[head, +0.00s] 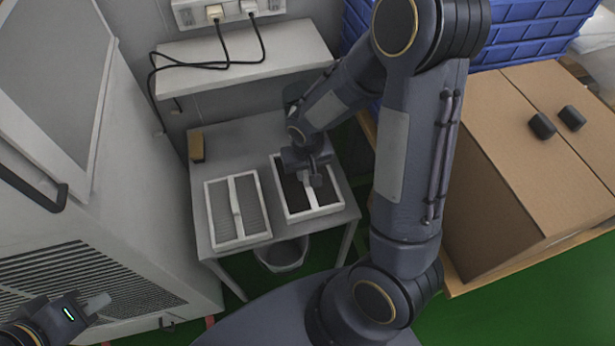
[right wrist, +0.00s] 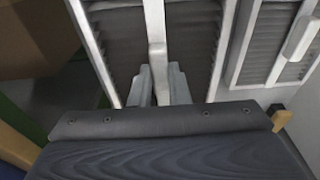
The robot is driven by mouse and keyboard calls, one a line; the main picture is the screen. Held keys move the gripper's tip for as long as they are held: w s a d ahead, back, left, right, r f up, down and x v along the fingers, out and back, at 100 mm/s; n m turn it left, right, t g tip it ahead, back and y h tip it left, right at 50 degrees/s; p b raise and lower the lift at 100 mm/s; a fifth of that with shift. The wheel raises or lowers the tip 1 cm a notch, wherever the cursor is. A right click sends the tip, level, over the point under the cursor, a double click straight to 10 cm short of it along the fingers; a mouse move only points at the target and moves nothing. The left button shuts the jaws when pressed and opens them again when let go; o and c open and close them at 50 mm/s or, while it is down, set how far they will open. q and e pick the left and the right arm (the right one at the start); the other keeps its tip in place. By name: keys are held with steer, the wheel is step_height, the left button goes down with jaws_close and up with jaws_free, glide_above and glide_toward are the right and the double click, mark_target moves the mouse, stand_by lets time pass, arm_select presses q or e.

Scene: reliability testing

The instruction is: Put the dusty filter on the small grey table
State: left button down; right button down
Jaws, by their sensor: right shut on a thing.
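The dusty filter (head: 325,195), dark mesh in a white frame with a middle bar, lies at the right side of the small grey table (head: 226,137). My right gripper (head: 308,182) is above it and shut on its middle bar. In the right wrist view the two fingers (right wrist: 160,88) close on the bar of the dusty filter (right wrist: 107,45). A lighter, cleaner filter (head: 252,207) lies beside it on the left; it also shows in the right wrist view (right wrist: 264,42). My left gripper (head: 97,303) is at the lower left, away from the table; its jaw opening is unclear.
A small yellow-brown block (head: 196,147) stands at the table's back left. A grey bin (head: 282,256) is under the table. A white cabinet (head: 110,190) stands left, cardboard boxes (head: 500,160) right. A shelf (head: 243,57) with cables hangs behind.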

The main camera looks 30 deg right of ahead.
steer(key=shift+d+f, duration=0.2)
steer(key=shift+f, duration=0.05)
steer(key=shift+d+f+b, duration=0.2)
steer(key=shift+f+b, duration=0.1)
steer(key=shift+f, duration=1.4)
steer(key=shift+f, duration=0.25)
steer(key=c, duration=1.4)
jaws_free()
steer(key=shift+r, duration=0.1)
steer(key=shift+r, duration=0.1)
